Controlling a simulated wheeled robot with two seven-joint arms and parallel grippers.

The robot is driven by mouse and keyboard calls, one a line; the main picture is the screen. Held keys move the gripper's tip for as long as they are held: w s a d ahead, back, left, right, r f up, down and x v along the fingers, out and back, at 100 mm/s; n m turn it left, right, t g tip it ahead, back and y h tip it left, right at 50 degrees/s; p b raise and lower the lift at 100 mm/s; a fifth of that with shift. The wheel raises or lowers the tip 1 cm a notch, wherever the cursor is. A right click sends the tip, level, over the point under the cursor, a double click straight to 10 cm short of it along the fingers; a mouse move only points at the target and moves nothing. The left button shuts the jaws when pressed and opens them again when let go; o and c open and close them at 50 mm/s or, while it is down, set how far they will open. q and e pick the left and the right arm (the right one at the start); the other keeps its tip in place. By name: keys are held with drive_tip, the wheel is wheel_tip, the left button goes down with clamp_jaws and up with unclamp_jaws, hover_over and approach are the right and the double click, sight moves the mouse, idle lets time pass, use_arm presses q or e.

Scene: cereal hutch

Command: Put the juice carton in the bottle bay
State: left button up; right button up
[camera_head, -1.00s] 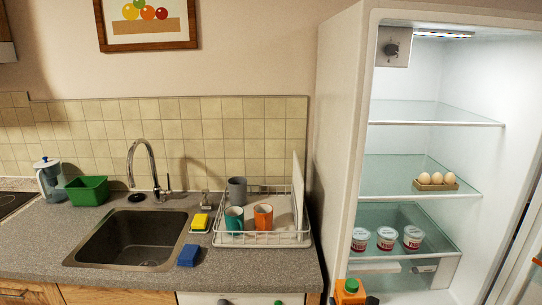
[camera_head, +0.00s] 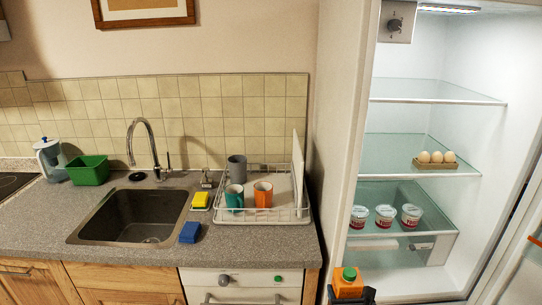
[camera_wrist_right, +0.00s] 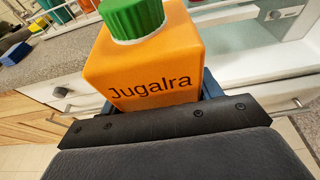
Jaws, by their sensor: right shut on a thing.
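The orange juice carton (camera_head: 346,290) with a green cap is at the bottom of the head view, in front of the fridge. It fills the middle of the right wrist view (camera_wrist_right: 150,65), upright and slightly tilted in the picture, with dark lettering on its face. My right gripper (camera_head: 352,298) is shut on the carton; its fingers show dark beside the carton's lower part. My left gripper is not in view. The fridge door (camera_head: 525,255) stands open at the right edge; its bottle bay is not clearly visible.
The open fridge has glass shelves, with an egg holder (camera_head: 436,165) on the middle one and several yoghurt cups (camera_head: 385,216) on the lower one. The fridge side wall (camera_head: 335,130) rises left of the opening. A counter with a sink and dish rack (camera_head: 262,219) lies at left.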

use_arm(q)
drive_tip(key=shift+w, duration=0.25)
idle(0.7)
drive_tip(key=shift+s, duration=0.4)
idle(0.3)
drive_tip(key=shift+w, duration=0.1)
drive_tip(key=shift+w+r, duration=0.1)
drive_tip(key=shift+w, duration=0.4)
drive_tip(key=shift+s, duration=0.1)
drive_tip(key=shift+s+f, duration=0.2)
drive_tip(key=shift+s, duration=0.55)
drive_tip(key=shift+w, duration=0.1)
